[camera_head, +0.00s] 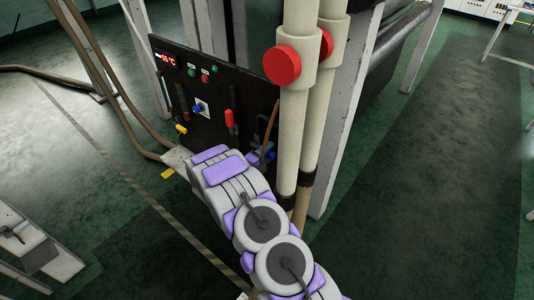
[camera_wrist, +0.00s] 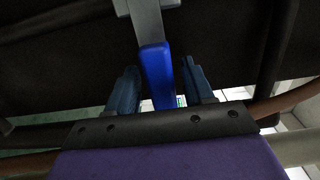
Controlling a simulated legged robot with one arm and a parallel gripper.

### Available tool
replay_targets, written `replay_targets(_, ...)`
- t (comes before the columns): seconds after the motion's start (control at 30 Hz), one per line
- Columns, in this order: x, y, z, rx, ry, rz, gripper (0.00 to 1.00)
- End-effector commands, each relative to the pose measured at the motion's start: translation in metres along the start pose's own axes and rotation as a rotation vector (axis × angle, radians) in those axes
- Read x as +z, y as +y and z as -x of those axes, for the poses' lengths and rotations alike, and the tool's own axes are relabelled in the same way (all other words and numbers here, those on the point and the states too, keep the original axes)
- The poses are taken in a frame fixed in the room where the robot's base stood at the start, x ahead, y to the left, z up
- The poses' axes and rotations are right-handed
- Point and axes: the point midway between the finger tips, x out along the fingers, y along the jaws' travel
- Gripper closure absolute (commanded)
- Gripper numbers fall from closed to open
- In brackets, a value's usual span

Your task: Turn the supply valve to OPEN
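A blue handle (camera_wrist: 157,75) on a grey mount (camera_wrist: 147,18) stands upright in the wrist view, likely the supply valve's lever. My gripper (camera_wrist: 162,90) is open, with one dark blue finger on each side of the handle. There is a gap to the left finger; the right finger is closer, and I cannot tell whether it touches. In the head view, my grey and purple arm reaches to the lower right of a black control panel (camera_head: 190,80). Small blue parts show beyond it, but I cannot tell handle from fingers there. No OPEN marking is readable.
Two thick cream pipes with red round caps (camera_head: 282,65) stand just right of my arm. The panel has a blue knob (camera_head: 197,108), a red handle (camera_head: 229,118) and a yellow one (camera_head: 181,129). Brown hoses (camera_head: 110,90) run at left. Floor at right is clear.

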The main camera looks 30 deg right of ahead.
Motion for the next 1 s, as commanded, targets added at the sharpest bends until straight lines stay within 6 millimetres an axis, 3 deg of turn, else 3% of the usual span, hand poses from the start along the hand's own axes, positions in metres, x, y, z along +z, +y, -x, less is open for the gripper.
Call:
replay_targets(0.07, 0.0, 0.0, 0.0001, 0.0, 0.0, 0.0, 0.56)
replay_targets(0.5, 0.0, 0.0001, 0.0002, 0.0, 0.0, 0.0, 0.98)
replay_targets(1.0, 0.0054, 0.0029, -0.0013, 0.001, 0.001, -0.016, 1.0)
